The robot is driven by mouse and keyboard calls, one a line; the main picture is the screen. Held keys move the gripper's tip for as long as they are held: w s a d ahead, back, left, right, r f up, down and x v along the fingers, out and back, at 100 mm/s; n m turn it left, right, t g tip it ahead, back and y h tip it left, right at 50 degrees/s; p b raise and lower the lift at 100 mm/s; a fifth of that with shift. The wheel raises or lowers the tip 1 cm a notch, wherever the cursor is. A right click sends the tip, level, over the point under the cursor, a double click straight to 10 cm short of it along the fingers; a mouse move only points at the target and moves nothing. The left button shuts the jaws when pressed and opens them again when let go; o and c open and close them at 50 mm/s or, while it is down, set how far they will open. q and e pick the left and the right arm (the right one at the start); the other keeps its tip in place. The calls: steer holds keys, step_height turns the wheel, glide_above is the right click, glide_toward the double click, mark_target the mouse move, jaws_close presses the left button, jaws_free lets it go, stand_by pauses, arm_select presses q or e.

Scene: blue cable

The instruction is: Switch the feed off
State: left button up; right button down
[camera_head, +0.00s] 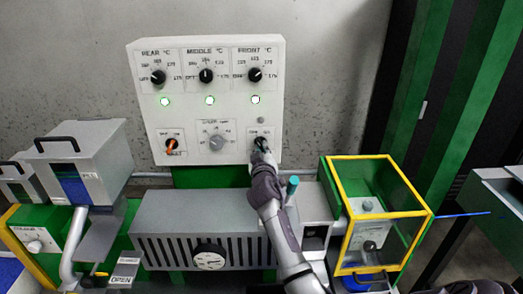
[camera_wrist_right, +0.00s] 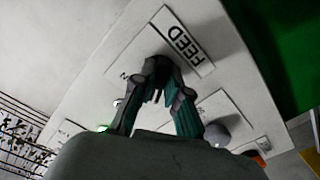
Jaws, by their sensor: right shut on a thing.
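The white control panel (camera_head: 237,122) is on the wall ahead. The feed switch sits at its lower right, mostly hidden by my right gripper (camera_head: 261,146). In the right wrist view, the "FEED" label (camera_wrist_right: 182,46) shows upside down beside my right gripper (camera_wrist_right: 161,78). Its two fingers are closed in on the small dark switch handle, against the panel face. The fingers cover most of the handle, so I cannot tell which way it points. My left gripper is not in view.
A grey knob (camera_head: 216,142) and an orange-handled switch (camera_head: 173,144) sit left of the feed switch. Below stand a vented grey machine (camera_head: 165,222) and a yellow-framed guard box (camera_head: 333,205).

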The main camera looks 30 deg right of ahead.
mark_target(261, 115)
steer(key=shift+n, duration=0.3)
steer(key=c, duration=1.2)
jaws_free()
steer(key=shift+r, duration=5.05)
steer(key=shift+a+f, duration=0.1)
